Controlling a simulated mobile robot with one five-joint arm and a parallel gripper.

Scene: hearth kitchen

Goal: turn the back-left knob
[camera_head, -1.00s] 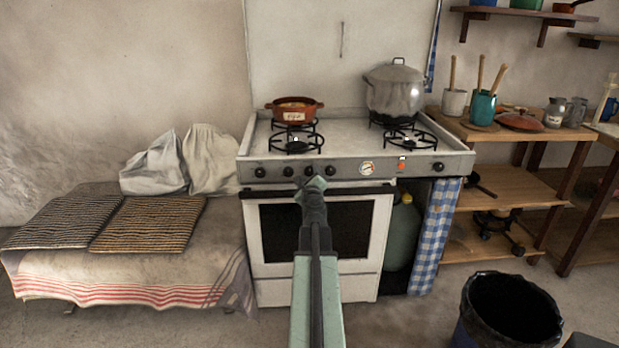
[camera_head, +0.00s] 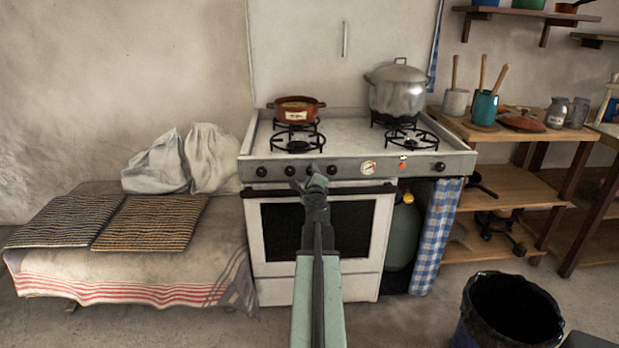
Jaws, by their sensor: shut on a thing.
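The white stove has a grey front panel (camera_head: 348,172) with a row of dark round knobs. One knob (camera_head: 261,171) is at the far left, one (camera_head: 290,171) is second, and another (camera_head: 333,170) is right of my gripper. My gripper (camera_head: 316,178) is at the panel, shut on the third knob from the left (camera_head: 311,168), which is mostly hidden behind the jaws. The pictures do not show which knob serves the back-left burner. That burner (camera_head: 316,124) has a brown pot (camera_head: 296,103) on it.
A large grey pot (camera_head: 397,92) stands on the back-right burner. The oven handle (camera_head: 365,189) runs just below the panel. A cloth-covered bench (camera_head: 215,235) is at the left, and a black-lined bin (camera_head: 480,320) stands front right.

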